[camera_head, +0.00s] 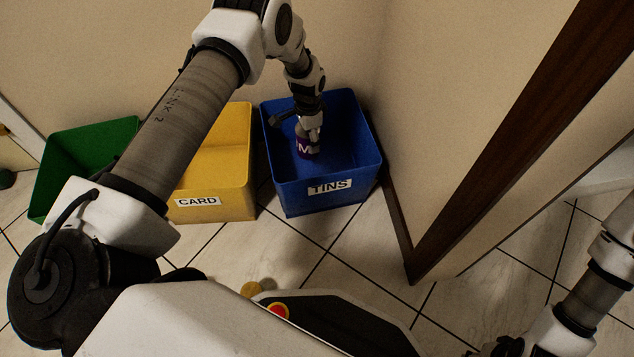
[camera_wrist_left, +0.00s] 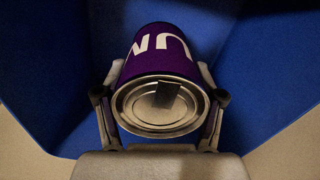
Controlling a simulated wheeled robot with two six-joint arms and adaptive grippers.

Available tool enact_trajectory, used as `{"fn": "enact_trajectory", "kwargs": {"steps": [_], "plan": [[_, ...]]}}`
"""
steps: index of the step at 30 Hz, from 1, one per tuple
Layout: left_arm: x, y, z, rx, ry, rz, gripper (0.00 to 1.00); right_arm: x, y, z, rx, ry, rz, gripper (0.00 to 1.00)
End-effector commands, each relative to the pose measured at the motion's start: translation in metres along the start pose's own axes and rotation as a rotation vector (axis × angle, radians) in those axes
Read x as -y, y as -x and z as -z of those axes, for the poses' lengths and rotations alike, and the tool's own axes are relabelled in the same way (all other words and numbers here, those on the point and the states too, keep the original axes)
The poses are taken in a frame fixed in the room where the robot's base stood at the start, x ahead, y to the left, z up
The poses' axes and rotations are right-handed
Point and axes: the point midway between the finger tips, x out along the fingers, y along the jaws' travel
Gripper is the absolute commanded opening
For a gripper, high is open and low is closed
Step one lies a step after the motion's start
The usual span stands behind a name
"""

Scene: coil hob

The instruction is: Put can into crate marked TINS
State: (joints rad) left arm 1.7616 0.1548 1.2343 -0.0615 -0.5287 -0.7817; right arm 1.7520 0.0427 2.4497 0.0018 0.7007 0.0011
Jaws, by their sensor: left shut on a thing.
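A purple can (camera_head: 305,149) with white lettering is between the fingers of my left gripper (camera_head: 312,135). In the left wrist view the can (camera_wrist_left: 163,55) shows its metal end toward the camera, and the left gripper's fingers (camera_wrist_left: 161,105) press on both its sides. The blue crate (camera_head: 318,201) carries the label TINS on its front. The left gripper and can appear over or within the crate's opening, with blue walls around the can in the wrist view. I cannot tell how far the can is above the crate's floor. My right gripper is not clearly visible.
A yellow crate labelled CARD (camera_head: 236,208) stands just left of the blue crate. A green crate (camera_head: 62,166) is further left, partly behind my left arm. A wall with a dark wooden edge (camera_head: 440,240) rises right of the blue crate. Tiled floor (camera_head: 350,260) lies in front.

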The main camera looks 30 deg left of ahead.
Motion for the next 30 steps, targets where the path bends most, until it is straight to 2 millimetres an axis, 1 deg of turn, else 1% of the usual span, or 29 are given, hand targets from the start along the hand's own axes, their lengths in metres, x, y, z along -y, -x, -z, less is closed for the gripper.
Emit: {"fn": "enact_trajectory", "kwargs": {"steps": [1,5,9,14,18,25,29,30], "plan": [[0.002,-0.013,-0.001,-0.001,-0.006,0.001,0.02,0.0,-0.01,0.0,-0.001,0.0,0.0,0.4],[0.003,-0.031,-0.003,0.0,-0.011,0.0,0.02,0.0,-0.021,0.001,-0.003,-0.002,0.0,0.4],[0.003,-0.065,-0.002,0.0,-0.01,0.0,0.02,-0.001,-0.041,0.002,-0.005,-0.006,-0.001,0.4],[0.003,-0.088,-0.002,0.0,-0.011,0.001,0.02,-0.001,-0.054,0.003,-0.007,-0.009,-0.001,0.4],[0.003,-0.112,-0.002,0.0,-0.011,0.001,0.02,-0.002,-0.07,0.007,-0.019,-0.003,-0.002,0.4],[0.003,-0.111,-0.002,0.0,-0.01,0.001,0.02,-0.001,-0.068,0.008,-0.023,-0.001,-0.003,0.4],[0.003,-0.115,-0.002,0.0,-0.01,0.001,0.02,-0.001,-0.072,0.009,-0.024,0.0,-0.003,0.4],[0.003,-0.114,-0.002,0.0,-0.01,0.001,0.76,-0.001,-0.071,0.009,-0.025,0.001,-0.003,0.4]]}}
